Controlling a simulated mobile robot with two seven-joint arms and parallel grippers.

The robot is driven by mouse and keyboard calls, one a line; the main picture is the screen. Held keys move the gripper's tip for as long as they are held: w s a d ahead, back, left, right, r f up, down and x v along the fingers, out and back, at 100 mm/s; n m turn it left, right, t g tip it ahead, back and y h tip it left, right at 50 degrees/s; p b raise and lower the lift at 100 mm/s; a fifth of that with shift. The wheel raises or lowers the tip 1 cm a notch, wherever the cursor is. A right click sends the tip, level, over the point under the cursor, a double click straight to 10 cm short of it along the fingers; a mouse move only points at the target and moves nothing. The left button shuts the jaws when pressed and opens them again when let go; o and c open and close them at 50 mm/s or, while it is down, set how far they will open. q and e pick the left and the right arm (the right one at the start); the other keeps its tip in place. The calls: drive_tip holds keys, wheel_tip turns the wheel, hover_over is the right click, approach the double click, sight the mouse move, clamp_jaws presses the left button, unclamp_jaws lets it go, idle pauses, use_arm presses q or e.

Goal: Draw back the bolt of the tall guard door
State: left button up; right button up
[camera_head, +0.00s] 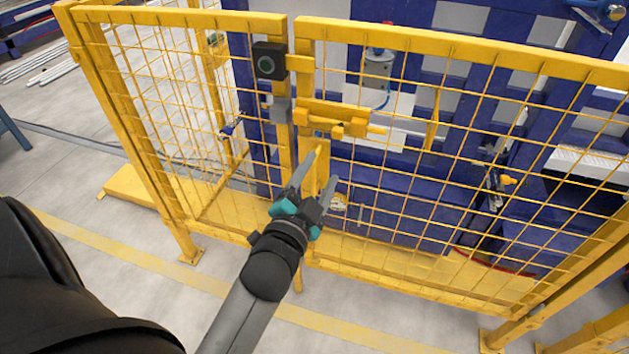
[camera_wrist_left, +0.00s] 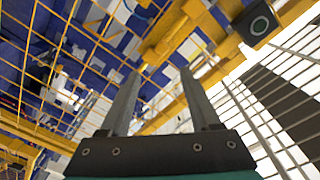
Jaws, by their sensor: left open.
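The tall guard door (camera_head: 455,150) is a yellow frame with wire mesh, on the right of the head view. Its yellow bolt (camera_head: 335,120) lies across the upper left edge of the door, close to the post. The bolt also appears at the top of the left wrist view (camera_wrist_left: 166,38). My left gripper (camera_head: 322,165) is open and empty, just below the bolt and in front of the door's edge. In the wrist view, the fingers of the left gripper (camera_wrist_left: 160,72) point up toward the bolt and are apart from it. My right gripper is not in view.
A black box with a round button (camera_head: 270,61) sits on the post left of the bolt, with a small grey block (camera_head: 281,110) below it. A fixed mesh panel (camera_head: 165,110) stands to the left. Blue machinery (camera_head: 395,205) is behind the mesh. Grey floor (camera_head: 150,285) lies in front.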

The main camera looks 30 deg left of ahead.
use_arm(q)
drive_tip(key=shift+s+d, duration=0.25)
drive_tip(key=shift+s, duration=0.85)
drive_tip(key=s+d+f+n+g+h, duration=0.1)
drive_tip(key=s+d+f+g, duration=0.15)
drive_tip(key=f, duration=0.95)
drive_tip(key=s+d+f+g+h+b, duration=0.1)
drive_tip(key=s+d+f+g+h, duration=0.2)
drive_tip(key=f, duration=0.9)
drive_tip(key=s+d+f+n+g, duration=0.1)
drive_tip(key=s+d+f+g, duration=0.3)
drive_tip(key=f, duration=0.8)
drive_tip(key=s+a+f+g, duration=0.1)
drive_tip(key=s+f+g, duration=0.1)
drive_tip(key=s+f, duration=0.3)
drive_tip(key=s+a+f+n+g, duration=0.1)
drive_tip(key=s+f, duration=0.4)
drive_tip(key=s, duration=0.7)
drive_tip(key=s+a+f+n+g, duration=0.1)
drive_tip(key=s+a+f+g, duration=0.2)
drive_tip(key=s, duration=0.5)
wheel_tip(320, 180, down, 2)
drive_tip(key=shift+s+a+f+g+y+b, duration=0.15)
drive_tip(key=shift+s+a+g+y+b, duration=0.15)
drive_tip(key=shift+s+g+b, duration=0.2)
drive_tip(key=shift+w+d, duration=0.1)
drive_tip(key=shift+w, duration=0.05)
